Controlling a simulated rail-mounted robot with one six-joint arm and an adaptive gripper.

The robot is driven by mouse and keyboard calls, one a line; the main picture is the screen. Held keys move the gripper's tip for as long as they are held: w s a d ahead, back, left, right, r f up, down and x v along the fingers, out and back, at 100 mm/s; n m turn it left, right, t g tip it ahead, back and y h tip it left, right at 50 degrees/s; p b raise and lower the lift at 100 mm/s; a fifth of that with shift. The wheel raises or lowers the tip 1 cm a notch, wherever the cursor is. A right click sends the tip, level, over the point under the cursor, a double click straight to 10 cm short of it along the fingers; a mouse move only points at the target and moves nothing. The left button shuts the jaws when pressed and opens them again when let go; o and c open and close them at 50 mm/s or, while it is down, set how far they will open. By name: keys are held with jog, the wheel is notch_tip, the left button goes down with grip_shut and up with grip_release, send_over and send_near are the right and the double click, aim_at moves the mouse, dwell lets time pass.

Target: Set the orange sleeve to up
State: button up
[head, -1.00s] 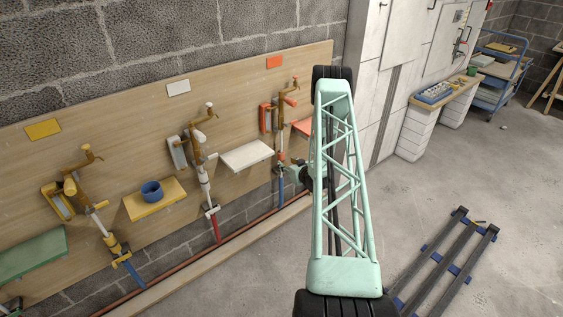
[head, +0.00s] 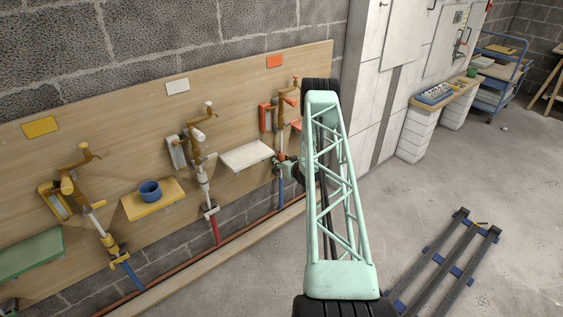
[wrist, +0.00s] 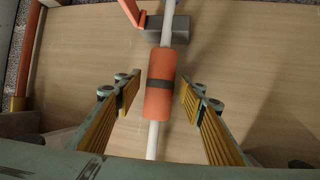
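The orange sleeve (wrist: 161,82) is a cylinder with a dark band around its middle, on a white pipe (wrist: 151,142) in the wrist view. A grey block (wrist: 167,29) is on the pipe at the sleeve's upper end. My gripper (wrist: 158,98) is open, with one ridged yellow-faced finger on each side of the sleeve. There are gaps between the sleeve and both fingers. In the head view my gripper (head: 285,168) is at the right-hand station below the orange tag (head: 274,61), and my arm hides part of that station.
The wooden backboard (head: 110,130) holds similar stations to the left. A white shelf (head: 247,156) and a yellow shelf (head: 152,200) with a blue cup (head: 150,190) jut out there. A dark rail frame (head: 445,262) lies on the open floor at right.

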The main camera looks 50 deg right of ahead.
jog(key=shift+c, duration=0.3)
jog(key=c, duration=1.1)
jog(key=shift+r+p, duration=1.05)
jog(key=shift+r, duration=4.15)
jog(key=shift+c, duration=0.2)
jog(key=o, duration=1.1)
jog(key=shift+r, duration=0.15)
jog(key=shift+c, duration=0.2)
jog(key=shift+o, duration=0.7)
jog(key=shift+s+a, duration=0.1)
jog(key=v, duration=1.1)
jog(key=shift+s, duration=0.35)
